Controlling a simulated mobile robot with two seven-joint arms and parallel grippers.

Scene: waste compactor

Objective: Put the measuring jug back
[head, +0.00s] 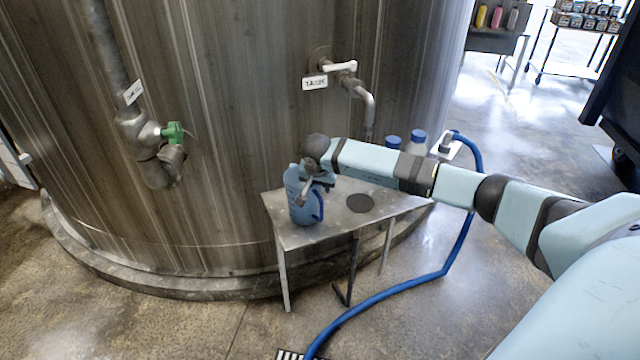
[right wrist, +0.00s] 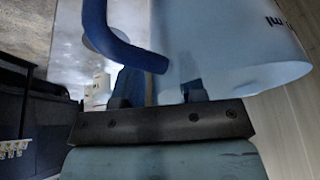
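The measuring jug (head: 301,207) is blue and upright at the left end of the small metal table (head: 288,236), its handle toward the right. My right gripper (head: 308,190) is at the jug, partly covering its upper part. In the right wrist view the translucent jug (right wrist: 225,45) with "ml" print fills the upper right, and its dark blue handle curves down beside it. My left gripper is out of view.
A dark round disc (head: 360,203) lies bare on the table right of the jug. Blue-capped bottles (head: 417,140) stand at the table's back. A tank outlet pipe (head: 366,108) hangs above. A blue hose (head: 420,283) runs across the floor at the right.

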